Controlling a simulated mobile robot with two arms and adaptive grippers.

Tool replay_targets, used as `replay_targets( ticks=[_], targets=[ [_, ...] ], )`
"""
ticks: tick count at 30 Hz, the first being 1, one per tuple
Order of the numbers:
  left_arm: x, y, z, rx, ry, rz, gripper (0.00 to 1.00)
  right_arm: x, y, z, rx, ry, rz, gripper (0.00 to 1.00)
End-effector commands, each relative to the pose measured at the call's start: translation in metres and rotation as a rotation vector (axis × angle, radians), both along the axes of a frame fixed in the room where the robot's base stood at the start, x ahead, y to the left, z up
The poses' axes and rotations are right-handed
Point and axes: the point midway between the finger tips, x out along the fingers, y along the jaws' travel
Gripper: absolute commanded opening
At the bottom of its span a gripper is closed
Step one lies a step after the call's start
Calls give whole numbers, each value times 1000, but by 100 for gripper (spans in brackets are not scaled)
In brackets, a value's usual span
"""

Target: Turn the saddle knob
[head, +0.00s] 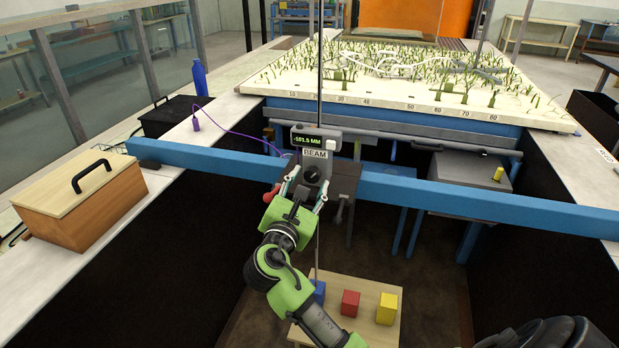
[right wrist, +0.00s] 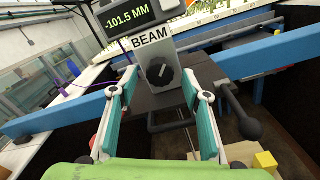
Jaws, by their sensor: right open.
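The saddle knob (head: 311,174) is a round black knob with a pale pointer line, on the grey face of the saddle under the BEAM label. It also shows in the right wrist view (right wrist: 160,72). The display (head: 317,140) above reads -101.5 mm. My right gripper (head: 307,188) is open in front of the saddle. In the right wrist view its teal-padded fingers (right wrist: 159,90) stand left and right of the knob, with a visible gap on both sides. Whether the fingertips overlap the knob in depth is hard to tell. My left gripper is not in view.
The blue beam (head: 450,196) crosses the flume. A black lever with a ball end (right wrist: 248,127) sticks out right of the saddle. A wooden box (head: 82,202) stands on the left ledge. Blue, red (head: 350,303) and yellow blocks stand on a low table below.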

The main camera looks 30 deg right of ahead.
Motion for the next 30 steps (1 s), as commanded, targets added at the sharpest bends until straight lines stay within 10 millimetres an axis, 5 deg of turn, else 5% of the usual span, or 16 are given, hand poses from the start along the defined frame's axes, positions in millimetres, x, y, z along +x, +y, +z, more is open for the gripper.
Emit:
replay_targets(
  ticks=[12, 18, 30],
  targets=[
    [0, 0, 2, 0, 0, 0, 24, 7, -9, 0, 1, -1, 0, 43],
    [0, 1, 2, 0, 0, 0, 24, 7, -8, 0, 0, 0, 0, 5],
    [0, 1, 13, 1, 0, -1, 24, 7, -8, 0, 23, -25, -1, 5]
  ],
)
